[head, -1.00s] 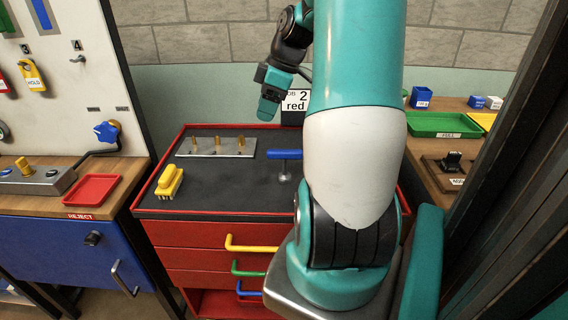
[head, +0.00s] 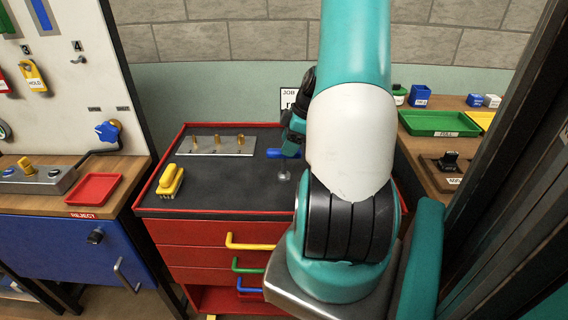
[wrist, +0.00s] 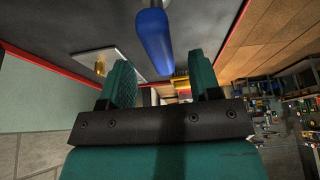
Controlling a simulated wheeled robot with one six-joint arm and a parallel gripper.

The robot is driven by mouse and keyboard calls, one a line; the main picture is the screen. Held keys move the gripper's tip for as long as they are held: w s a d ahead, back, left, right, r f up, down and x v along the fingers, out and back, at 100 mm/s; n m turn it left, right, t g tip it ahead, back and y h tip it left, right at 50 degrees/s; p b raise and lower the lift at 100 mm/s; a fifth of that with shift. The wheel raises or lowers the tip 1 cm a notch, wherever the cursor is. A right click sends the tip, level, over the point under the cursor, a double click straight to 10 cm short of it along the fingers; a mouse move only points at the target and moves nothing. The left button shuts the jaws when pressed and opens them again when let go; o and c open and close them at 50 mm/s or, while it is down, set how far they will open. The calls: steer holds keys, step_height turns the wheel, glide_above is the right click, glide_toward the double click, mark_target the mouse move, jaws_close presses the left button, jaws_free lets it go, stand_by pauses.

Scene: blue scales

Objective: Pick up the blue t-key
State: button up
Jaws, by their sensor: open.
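The blue t-key (head: 275,153) stands on the dark top of the red tool cart, its blue bar across a metal stem that meets a round foot. My gripper (head: 291,144) is at its right part and hides some of the bar. In the wrist view the blue bar (wrist: 154,35) points down from the top edge toward the gap between the fingers of my gripper (wrist: 163,78). The fingers are apart with nothing held. I cannot tell how far the bar reaches between them.
A yellow brush (head: 170,181) lies on the left of the cart top (head: 225,188). A job sign (head: 290,96) stands behind, partly hidden by my arm. The cart's middle front is clear.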

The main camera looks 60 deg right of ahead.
mark_target(282, 156)
steer(key=shift+p+x, duration=0.75)
steer(key=shift+x, duration=1.95)
jaws_close()
steer(key=shift+r, duration=0.15)
